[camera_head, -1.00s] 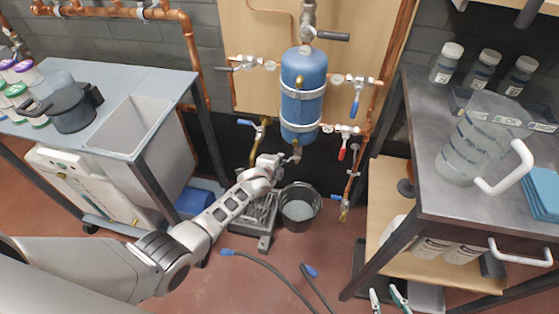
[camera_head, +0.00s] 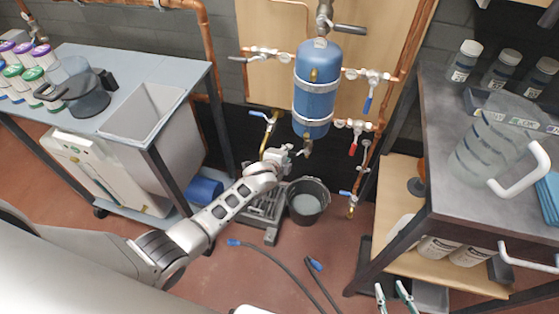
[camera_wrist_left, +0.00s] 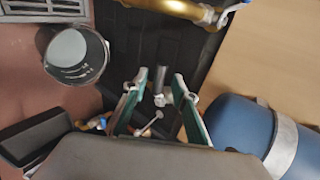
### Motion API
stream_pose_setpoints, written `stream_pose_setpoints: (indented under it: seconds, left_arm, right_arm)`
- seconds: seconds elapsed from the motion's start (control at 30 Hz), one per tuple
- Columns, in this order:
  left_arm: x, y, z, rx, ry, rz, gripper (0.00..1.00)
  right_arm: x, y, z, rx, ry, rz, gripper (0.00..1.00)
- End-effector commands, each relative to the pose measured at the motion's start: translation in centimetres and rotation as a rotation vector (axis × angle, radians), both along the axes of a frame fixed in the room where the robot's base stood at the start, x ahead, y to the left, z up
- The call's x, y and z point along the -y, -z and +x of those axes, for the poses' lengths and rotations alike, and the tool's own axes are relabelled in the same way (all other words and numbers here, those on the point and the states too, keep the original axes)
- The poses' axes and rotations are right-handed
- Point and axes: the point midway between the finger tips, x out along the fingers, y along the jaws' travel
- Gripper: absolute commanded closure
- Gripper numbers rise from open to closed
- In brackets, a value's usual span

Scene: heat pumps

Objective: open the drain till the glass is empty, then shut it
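The blue tank (camera_head: 316,85) hangs on the wooden panel, with a small metal drain fitting (camera_head: 308,147) below it. In the left wrist view the tank (camera_wrist_left: 238,125) is at the lower right. My left gripper (camera_head: 287,153) is beside the drain fitting, at its left. In the left wrist view its green-padded fingers (camera_wrist_left: 160,105) stand apart, with a grey metal end showing between them; I cannot tell if they touch it. A dark bucket (camera_head: 308,201) with pale liquid stands below. My right gripper (camera_head: 392,293) shows at the bottom edge, fingers apart and empty. I cannot make out a liquid level in a sight glass.
Copper pipes with red-handled (camera_head: 353,148) and blue-handled (camera_head: 367,104) valves flank the tank. A right-hand bench (camera_head: 440,190) holds a clear jug (camera_head: 490,140). A left-hand bench (camera_head: 125,75) holds jars. Black hoses (camera_head: 285,268) lie on the floor.

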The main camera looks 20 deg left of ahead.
Motion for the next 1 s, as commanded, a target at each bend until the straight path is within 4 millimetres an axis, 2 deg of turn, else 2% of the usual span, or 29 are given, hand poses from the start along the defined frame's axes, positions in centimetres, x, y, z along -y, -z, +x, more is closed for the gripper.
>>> stream_pose_setpoints:
  seconds: [0.6, 0.8, 1.0]
  left_arm:
    - [-0.6, -4.4, -6.7, 0.0, 0.002, 0.0, 0.72]
    - [-0.7, -5.2, -7.8, 0.0, 0.002, 0.0, 0.72]
    - [-0.7, -5.3, -7.9, 0.0, 0.002, 0.0, 0.72]
  right_arm:
    - [0.0, 0.1, -0.1, -0.002, 0.001, 0.0, 0.72]
    - [0.0, 0.1, -0.1, -0.002, 0.001, 0.0, 0.72]
    - [0.0, 0.1, -0.1, -0.002, 0.001, 0.0, 0.72]
